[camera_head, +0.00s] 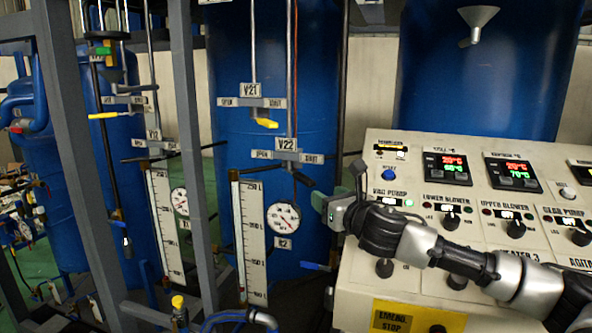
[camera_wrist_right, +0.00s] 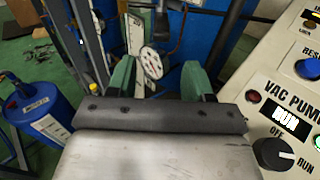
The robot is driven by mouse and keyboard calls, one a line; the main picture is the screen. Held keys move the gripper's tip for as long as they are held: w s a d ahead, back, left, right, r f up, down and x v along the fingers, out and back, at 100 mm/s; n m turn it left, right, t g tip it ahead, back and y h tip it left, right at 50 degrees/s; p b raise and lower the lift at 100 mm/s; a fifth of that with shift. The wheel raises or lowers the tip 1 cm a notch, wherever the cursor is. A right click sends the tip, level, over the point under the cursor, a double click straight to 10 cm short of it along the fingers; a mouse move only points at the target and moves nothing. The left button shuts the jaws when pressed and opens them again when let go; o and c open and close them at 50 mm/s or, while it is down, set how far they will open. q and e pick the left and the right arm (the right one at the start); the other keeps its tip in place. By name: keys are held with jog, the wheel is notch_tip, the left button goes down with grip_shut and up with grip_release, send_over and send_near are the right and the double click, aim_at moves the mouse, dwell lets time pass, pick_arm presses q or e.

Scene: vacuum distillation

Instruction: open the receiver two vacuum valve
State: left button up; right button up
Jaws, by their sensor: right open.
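Two labelled valves hang on thin pipes in front of a blue tank (camera_head: 235,60) in the head view. The upper one, V21 (camera_head: 252,90), has OPEN and SHUT plates and a yellow-tipped handle (camera_head: 267,123). The lower one, V22 (camera_head: 287,144), has similar plates and a dark handle (camera_head: 302,178). A round gauge (camera_head: 283,218) marked R2 sits below V22. Which valve is the vacuum one, I cannot tell. My right gripper (camera_head: 340,195) is open and empty, right of V22 and apart from it. Its green fingers (camera_wrist_right: 160,80) show in the wrist view. My left gripper is out of view.
A cream control panel (camera_head: 400,160) with knobs and displays lies under and right of my right arm. A scale (camera_head: 250,240) stands left of the R2 gauge. Grey frame posts (camera_head: 190,130) stand farther left. A blue drum (camera_wrist_right: 38,112) shows at left in the wrist view.

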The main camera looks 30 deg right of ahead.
aim_at(313, 184)
jog(key=w+p, duration=0.1)
jog(key=w, duration=0.2)
jog(key=w+p, duration=0.1)
jog(key=w, duration=0.2)
jog(key=w+d+p, duration=0.1)
jog(key=w, duration=0.2)
jog(key=shift+r, duration=0.25)
jog(key=shift+w+r, duration=0.1)
jog(key=shift+w, duration=0.05)
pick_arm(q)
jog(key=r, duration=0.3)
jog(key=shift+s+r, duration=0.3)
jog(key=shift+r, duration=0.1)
pick_arm(e)
jog(key=shift+r, duration=0.1)
jog(key=shift+w, duration=0.1)
grip_shut()
